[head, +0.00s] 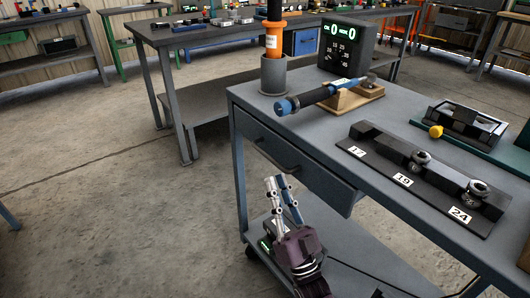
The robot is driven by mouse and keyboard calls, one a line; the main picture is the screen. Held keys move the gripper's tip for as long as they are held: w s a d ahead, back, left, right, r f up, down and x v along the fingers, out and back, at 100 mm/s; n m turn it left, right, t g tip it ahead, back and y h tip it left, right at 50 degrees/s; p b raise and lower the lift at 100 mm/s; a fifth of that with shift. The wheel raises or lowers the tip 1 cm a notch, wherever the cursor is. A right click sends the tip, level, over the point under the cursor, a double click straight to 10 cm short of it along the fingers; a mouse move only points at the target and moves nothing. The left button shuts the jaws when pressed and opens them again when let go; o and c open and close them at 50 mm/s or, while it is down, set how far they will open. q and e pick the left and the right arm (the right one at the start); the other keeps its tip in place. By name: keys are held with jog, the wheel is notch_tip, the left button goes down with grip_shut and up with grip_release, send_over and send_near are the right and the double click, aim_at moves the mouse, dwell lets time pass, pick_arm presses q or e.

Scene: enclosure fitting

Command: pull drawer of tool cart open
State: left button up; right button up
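The tool cart's grey top (300,121) fills the right half of the head view. Its drawer (325,186) sits under the top on the side facing left, with a dark bar handle (277,157) on its front. The drawer looks shut or nearly so; its inside is not visible. My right gripper (276,179) is just below and in front of the drawer front, fingers pointing up toward the handle. Its two fingers look apart with nothing between them, and it does not appear to hold the handle. My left gripper is not in view.
On the cart top are a blue-and-black tool on a wooden cradle (350,99), a display box (347,45), a grey cup holding an orange-handled tool (273,75), and a numbered socket rack (395,155). A lower shelf (350,281) lies beneath. Concrete floor (110,200) at left is clear.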

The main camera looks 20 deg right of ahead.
aim_at(267, 155)
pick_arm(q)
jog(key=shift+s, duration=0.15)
pick_arm(e)
jog(key=x, duration=0.7)
jog(key=shift+w+r, duration=0.15)
jog(key=shift+r, duration=0.1)
jog(key=shift+c, duration=0.6)
jog(key=shift+c, duration=1.4)
grip_shut()
jog(key=shift+a, duration=0.15)
